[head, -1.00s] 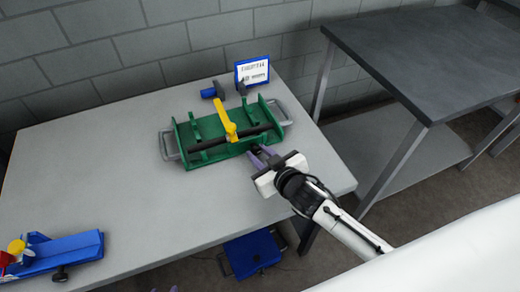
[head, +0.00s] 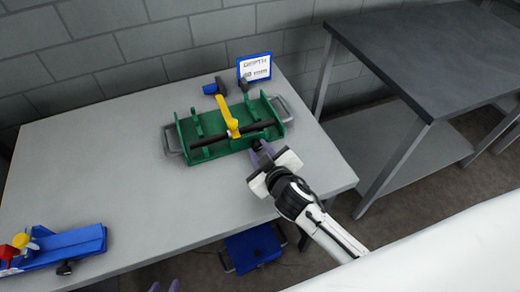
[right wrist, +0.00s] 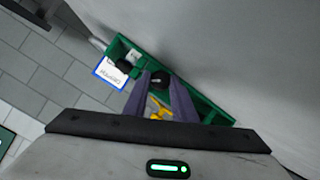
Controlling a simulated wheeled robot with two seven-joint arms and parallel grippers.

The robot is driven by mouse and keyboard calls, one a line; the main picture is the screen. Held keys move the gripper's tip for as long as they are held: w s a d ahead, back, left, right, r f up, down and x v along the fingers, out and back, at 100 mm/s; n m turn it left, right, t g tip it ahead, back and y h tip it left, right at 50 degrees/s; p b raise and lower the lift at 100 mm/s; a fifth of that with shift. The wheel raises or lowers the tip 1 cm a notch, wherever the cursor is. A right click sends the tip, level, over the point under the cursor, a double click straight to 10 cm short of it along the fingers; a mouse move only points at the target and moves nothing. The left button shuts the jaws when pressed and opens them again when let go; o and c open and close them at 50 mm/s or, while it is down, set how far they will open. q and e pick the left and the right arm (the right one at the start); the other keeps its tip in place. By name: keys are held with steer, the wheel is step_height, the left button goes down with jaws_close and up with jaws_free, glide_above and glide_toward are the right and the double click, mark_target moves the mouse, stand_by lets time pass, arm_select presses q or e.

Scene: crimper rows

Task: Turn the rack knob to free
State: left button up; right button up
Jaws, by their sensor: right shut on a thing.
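The green rack (head: 186,153) stands on the grey table, with a black rod (head: 208,147) along it and a yellow lever (head: 228,115) across the rod. The rack knob (right wrist: 159,79) is black and round in the right wrist view, on the rack's side. My right gripper (head: 262,150) is at the rack's front right side. Its purple fingers are shut on the knob, which shows between their tips; in the head view they hide it.
A blue fixture (head: 70,250) is at front left. A blue case (head: 252,250) is below the table. The table's middle is clear.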

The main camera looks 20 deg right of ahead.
steer(key=o, duration=1)
steer(key=shift+o, duration=0.2)
